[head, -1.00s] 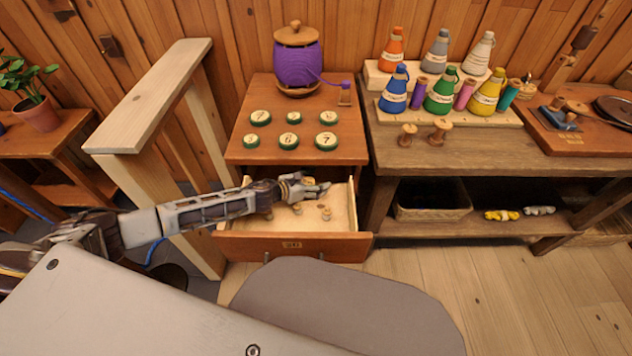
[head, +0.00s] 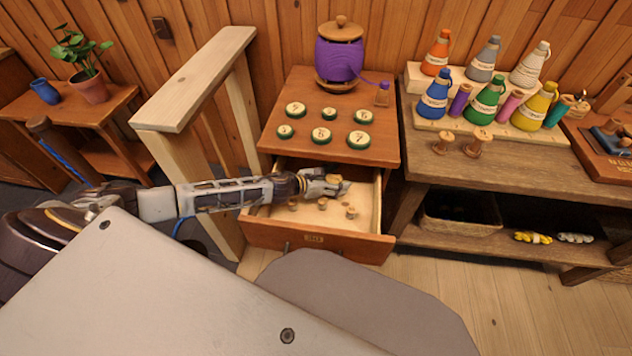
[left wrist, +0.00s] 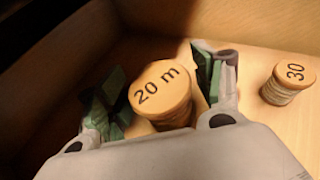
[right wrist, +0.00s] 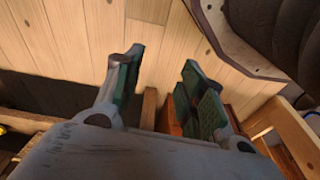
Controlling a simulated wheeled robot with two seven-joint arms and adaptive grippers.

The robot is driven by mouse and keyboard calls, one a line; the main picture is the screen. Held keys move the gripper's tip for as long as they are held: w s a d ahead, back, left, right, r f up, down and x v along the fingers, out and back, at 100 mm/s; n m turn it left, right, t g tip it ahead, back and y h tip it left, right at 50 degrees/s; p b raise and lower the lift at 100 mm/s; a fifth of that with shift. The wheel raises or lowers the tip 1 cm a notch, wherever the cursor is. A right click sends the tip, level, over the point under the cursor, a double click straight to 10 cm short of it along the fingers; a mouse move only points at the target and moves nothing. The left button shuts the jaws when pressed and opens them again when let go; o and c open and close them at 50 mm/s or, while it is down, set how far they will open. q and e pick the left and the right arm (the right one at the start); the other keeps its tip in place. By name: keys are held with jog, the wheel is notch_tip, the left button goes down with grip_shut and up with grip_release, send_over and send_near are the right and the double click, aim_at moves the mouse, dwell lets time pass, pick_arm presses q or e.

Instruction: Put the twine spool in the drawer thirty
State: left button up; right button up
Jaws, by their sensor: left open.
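The drawer (head: 262,226) stands open below the cabinet top, with a small label on its front that I cannot read surely. A wooden spool marked "20 m" (left wrist: 160,90) stands between the fingers of my left gripper (left wrist: 158,88). The left gripper (head: 340,186) reaches low into the drawer and is open around this spool; whether either finger touches it I cannot tell. A smaller spool marked "30" (left wrist: 290,80) stands to the right, outside the fingers. Several small spools (head: 351,213) stand in the drawer. My right gripper (right wrist: 160,90) is open and empty, over the wooden floor.
Round green-rimmed numbered discs (head: 321,135) and a purple twine holder (head: 339,58) stand on the cabinet top. A workbench (head: 480,165) with cones and two wooden spools (head: 478,140) is at right. A pale wooden barrier (head: 195,80) stands left of the drawer, near my arm.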

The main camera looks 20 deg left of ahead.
aim_at(327, 181)
pick_arm(q)
jog(key=shift+v, duration=3.85)
jog(key=shift+s+a+r, duration=0.2)
jog(key=shift+s+a, duration=0.1)
jog(key=shift+s, duration=0.05)
